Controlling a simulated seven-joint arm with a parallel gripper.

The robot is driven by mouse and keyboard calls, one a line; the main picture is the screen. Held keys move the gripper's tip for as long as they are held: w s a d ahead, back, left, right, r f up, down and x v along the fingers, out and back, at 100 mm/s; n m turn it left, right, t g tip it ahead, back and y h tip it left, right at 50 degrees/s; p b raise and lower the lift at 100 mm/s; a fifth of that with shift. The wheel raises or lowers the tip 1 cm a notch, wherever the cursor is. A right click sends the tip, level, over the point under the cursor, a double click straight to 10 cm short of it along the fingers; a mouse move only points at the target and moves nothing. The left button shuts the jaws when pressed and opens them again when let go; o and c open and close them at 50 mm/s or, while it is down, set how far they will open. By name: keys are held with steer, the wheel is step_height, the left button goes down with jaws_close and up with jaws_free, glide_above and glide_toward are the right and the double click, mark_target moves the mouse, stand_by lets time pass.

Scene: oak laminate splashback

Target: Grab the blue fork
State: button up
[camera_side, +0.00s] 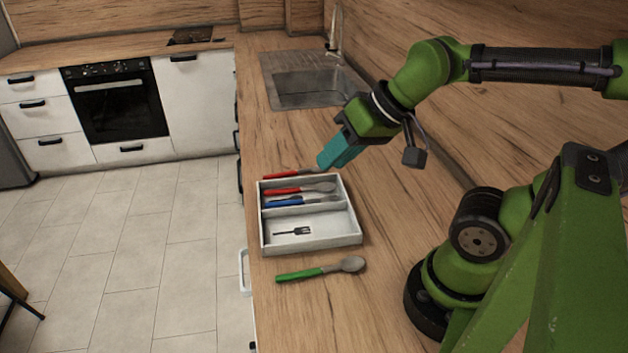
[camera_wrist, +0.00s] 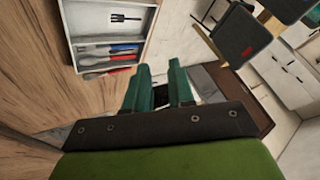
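A blue-handled utensil (camera_side: 288,203) with a grey metal head lies in the rear compartment of the white tray (camera_side: 310,244); its head shape is too small to tell. It also shows in the wrist view (camera_wrist: 125,47). A red-handled spoon (camera_side: 283,191) lies beside it in the same compartment. The front compartment bears a dark fork-shaped marking (camera_side: 293,231). My gripper (camera_side: 327,160) is above the counter, past the tray's far edge and apart from the utensils. In the wrist view its teal fingers (camera_wrist: 157,80) are spread with nothing between them.
Another red-handled utensil (camera_side: 288,174) lies just outside the tray's far side. A green-handled spoon (camera_side: 318,270) lies on the wooden counter in front of the tray. A sink (camera_side: 310,88) is at the back. The counter's left edge runs close beside the tray.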

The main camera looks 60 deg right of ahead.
steer(key=w+d+f+n+g+h, duration=0.1)
steer(key=w+d+f+n+g, duration=0.1)
steer(key=w+d+f+g, duration=0.35)
steer(key=n+g+h, duration=0.1)
steer(key=n+g, duration=0.1)
steer(key=n, duration=0.9)
glide_above(313, 199)
steer(key=f, duration=1.2)
steer(key=shift+a, duration=0.25)
steer(key=shift+d+f, duration=0.2)
steer(key=shift+f, duration=2.75)
jaws_close()
